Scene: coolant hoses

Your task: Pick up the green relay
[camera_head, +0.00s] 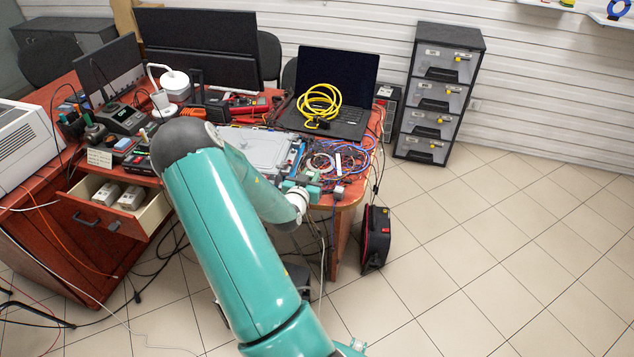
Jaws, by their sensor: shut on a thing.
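My gripper (310,187) is at the right front part of the red desk (345,210), low over the clutter by the front edge. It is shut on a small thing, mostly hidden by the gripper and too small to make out. Small green patches show around the fingers, but I cannot tell the green relay apart from the teal of my gripper. My teal arm covers much of the desk's front middle.
Tangled wires (335,160) lie right beside the gripper. Behind are a laptop (340,75) with a yellow cable coil (319,104) and a grey case (262,148). An open drawer (150,215) juts out at left. A black bag (376,238) stands on the floor at right.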

